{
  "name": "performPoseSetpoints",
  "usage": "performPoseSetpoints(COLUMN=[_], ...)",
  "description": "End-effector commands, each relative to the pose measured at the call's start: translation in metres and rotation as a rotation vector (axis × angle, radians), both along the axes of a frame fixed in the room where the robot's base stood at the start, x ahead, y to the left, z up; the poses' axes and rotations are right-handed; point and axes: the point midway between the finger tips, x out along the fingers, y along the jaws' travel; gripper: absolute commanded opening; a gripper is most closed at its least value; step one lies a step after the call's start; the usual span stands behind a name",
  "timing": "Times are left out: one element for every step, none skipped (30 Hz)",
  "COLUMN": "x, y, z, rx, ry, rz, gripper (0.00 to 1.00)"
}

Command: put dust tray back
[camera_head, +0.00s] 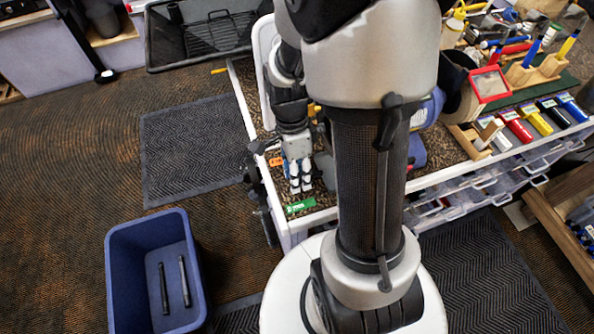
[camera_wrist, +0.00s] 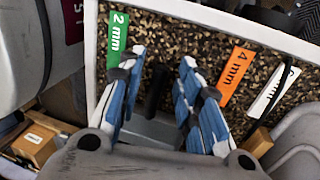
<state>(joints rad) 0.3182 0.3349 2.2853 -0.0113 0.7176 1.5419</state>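I cannot tell for sure which thing is the dust tray. A black tray (camera_head: 165,62) with a wire grid in it lies at the top of the head view, well away from my gripper. My gripper (camera_head: 300,189) points down over the brown speckled top of the white-edged bench. In the wrist view my gripper (camera_wrist: 163,60) is open, with its blue-padded fingers apart. A dark upright piece (camera_wrist: 156,88) and a grey surface (camera_wrist: 150,130) show between the fingers. I see no contact with either finger. A green 2 mm tag (camera_wrist: 117,38) and an orange 4 mm tag (camera_wrist: 236,72) flank the fingers.
A blue bin (camera_head: 118,262) with two dark rods in it stands on the floor at left. Dark mats (camera_head: 195,145) lie on the carpet. Tools, a red-framed box (camera_head: 490,84) and coloured blocks crowd the bench's right side. Clear drawers (camera_head: 470,195) sit below its edge.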

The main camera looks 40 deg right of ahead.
Motion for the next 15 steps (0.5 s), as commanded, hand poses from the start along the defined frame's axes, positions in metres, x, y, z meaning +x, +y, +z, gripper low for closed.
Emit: performPoseSetpoints(x=[0.000,0.000,0.000,0.000,0.001,0.002,0.004,0.005,0.007,0.008,0.010,0.012,0.014,0.015,0.017], y=[0.000,0.000,0.000,0.000,0.000,-0.001,-0.001,-0.001,-0.002,-0.002,-0.003,-0.003,-0.004,-0.004,-0.005], z=[0.000,-0.001,-0.001,-0.002,0.005,0.012,0.017,0.023,0.033,0.040,0.048,0.058,0.065,0.072,0.082], rx=[0.000,0.000,0.000,0.000,0.000,-0.001,-0.001,-0.001,-0.001,-0.001,-0.001,-0.001,-0.001,-0.001,-0.002], ry=[0.000,-0.001,-0.001,-0.001,-0.001,-0.002,-0.004,-0.004,-0.004,-0.004,-0.004,-0.005,-0.004,-0.005,-0.006], rz=[0.000,0.000,0.000,0.000,0.000,0.000,0.000,0.000,0.000,0.000,0.000,0.000,0.000,0.000,0.000], gripper=[0.32,0.32,0.32,0.32,0.32,0.32,0.32,0.32,0.32,0.32,0.32,0.32,0.32,0.32,0.32])
